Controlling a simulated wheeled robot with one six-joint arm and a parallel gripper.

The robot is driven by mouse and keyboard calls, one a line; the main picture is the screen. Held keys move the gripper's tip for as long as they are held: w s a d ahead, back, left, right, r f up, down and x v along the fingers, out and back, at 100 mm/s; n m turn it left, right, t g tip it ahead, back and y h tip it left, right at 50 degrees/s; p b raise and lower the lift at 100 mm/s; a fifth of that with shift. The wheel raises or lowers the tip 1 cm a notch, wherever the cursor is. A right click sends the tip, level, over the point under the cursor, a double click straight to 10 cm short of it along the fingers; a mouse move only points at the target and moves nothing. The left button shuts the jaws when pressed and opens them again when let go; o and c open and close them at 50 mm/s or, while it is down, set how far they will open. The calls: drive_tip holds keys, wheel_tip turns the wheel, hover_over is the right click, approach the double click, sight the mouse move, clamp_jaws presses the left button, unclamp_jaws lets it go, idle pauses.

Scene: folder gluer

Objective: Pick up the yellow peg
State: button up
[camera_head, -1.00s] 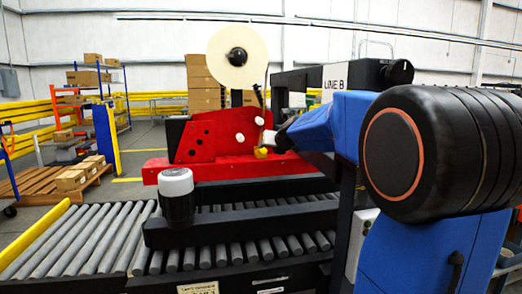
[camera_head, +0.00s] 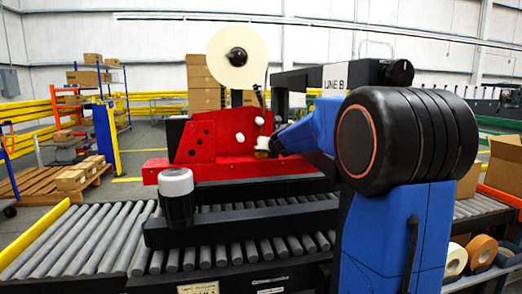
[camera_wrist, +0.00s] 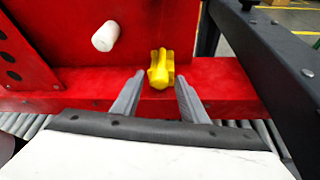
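The yellow peg (camera_wrist: 160,73) stands out at the red machine body, just above its red ledge, in the wrist view. My gripper (camera_wrist: 160,78) is open, with its two grey fingers apart, one to the left and one to the right of the peg's near end. I cannot tell whether either finger touches it. In the head view my blue arm reaches to the red machine (camera_head: 195,143), and the peg cannot be made out clearly there.
A white peg (camera_wrist: 105,36) sticks out at the left of the yellow one. A dark machine beam (camera_wrist: 265,60) runs close on the right. A roller conveyor (camera_head: 85,240) lies in front, with a white-topped black cylinder (camera_head: 176,183) on its near rail.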

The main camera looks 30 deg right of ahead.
clamp_jaws()
wheel_tip(320, 180, up, 7)
drive_tip(key=s+a, duration=0.2)
drive_tip(key=s, duration=0.7)
drive_tip(key=s+a, duration=0.3)
drive_tip(key=s, duration=0.7)
drive_tip(key=shift+a, duration=0.25)
